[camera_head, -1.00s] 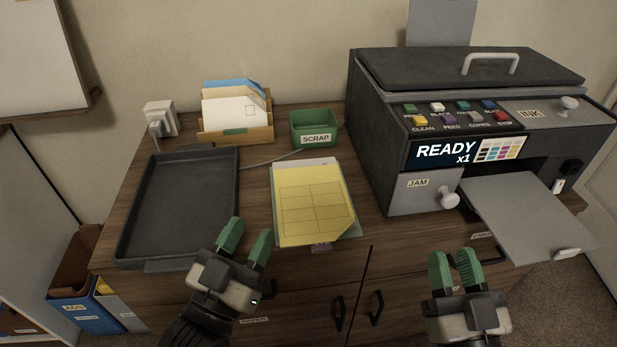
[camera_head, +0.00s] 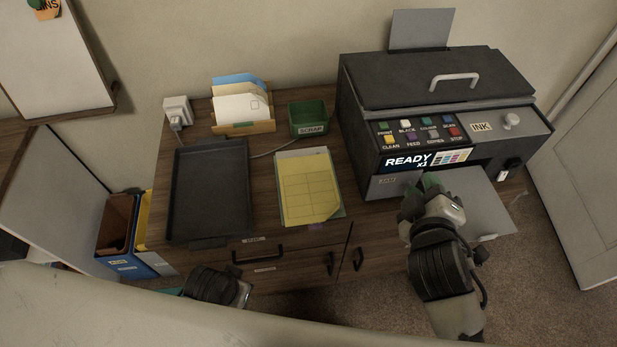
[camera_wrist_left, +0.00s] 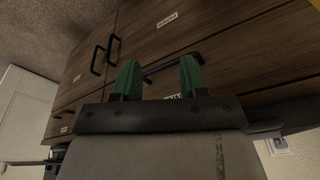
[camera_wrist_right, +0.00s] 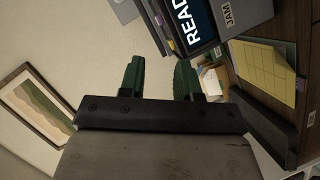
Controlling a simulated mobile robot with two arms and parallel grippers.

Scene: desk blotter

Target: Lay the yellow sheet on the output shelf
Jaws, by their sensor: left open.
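The yellow sheet (camera_head: 308,190) lies on other sheets at the front middle of the cabinet top. It also shows in the right wrist view (camera_wrist_right: 262,70). The output shelf, a flat grey plate (camera_head: 482,202), sticks out from the printer's front at the right and looks bare; my right arm hides part of it. My right gripper (camera_head: 422,184) is in front of the printer's lower front, right of the sheet. Its fingers (camera_wrist_right: 158,78) are apart and empty. My left gripper is low before the cabinet drawers; its fingers (camera_wrist_left: 158,80) are apart with nothing between them.
The dark printer (camera_head: 430,100) fills the back right. A black tray (camera_head: 210,190) lies left of the sheet. A green scrap bin (camera_head: 308,118) and an envelope holder (camera_head: 243,125) stand behind. Drawer handles (camera_head: 258,258) stick out in front. Blue bins (camera_head: 125,262) stand at the left.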

